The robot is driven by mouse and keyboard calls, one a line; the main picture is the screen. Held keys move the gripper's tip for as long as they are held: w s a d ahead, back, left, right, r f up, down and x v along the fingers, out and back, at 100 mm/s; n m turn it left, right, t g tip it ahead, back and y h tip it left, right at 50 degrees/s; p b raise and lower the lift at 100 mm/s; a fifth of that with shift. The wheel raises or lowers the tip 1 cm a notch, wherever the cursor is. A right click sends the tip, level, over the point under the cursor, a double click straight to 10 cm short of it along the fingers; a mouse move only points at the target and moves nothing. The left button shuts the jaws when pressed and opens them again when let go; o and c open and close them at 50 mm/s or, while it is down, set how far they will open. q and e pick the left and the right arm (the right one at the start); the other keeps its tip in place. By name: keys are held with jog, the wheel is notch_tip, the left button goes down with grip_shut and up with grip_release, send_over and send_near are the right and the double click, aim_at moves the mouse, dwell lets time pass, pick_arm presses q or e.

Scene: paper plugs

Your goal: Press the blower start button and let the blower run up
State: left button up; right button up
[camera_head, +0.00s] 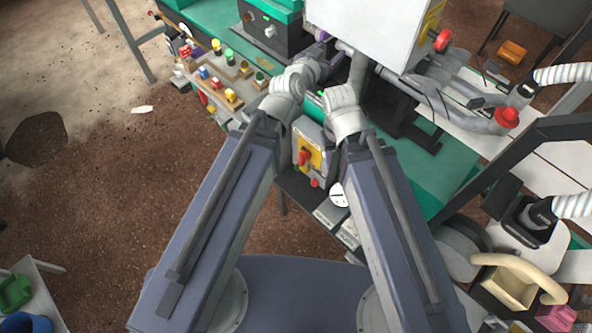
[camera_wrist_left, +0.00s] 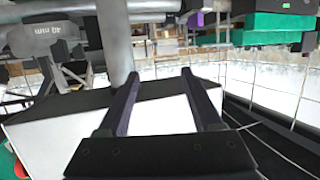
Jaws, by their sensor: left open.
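I cannot make out with certainty which control is the blower start button. A control box with a yellow plate and red switch (camera_head: 306,157) shows between my forearms in the head view. A white box (camera_head: 365,25) stands at the top, with a red knob (camera_head: 441,40) on its right side. My left gripper (camera_head: 322,42) reaches in beside the white box's left edge, partly hidden by my wrist. In the left wrist view its two dark fingers (camera_wrist_left: 160,76) are apart with nothing between them, above a white surface, close to a grey pipe (camera_wrist_left: 114,40). My right gripper is hidden behind its arm.
A board with several coloured buttons and knobs (camera_head: 222,78) lies left of my left arm. A green-topped bench (camera_head: 430,180) runs under the machine. Grey pipes (camera_head: 465,108) and ribbed hoses (camera_head: 563,74) crowd the right. Brown floor (camera_head: 110,190) at left is mostly free.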

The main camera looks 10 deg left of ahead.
pick_arm(q)
jog(key=shift+c, duration=0.4)
grip_shut()
dwell(1.3)
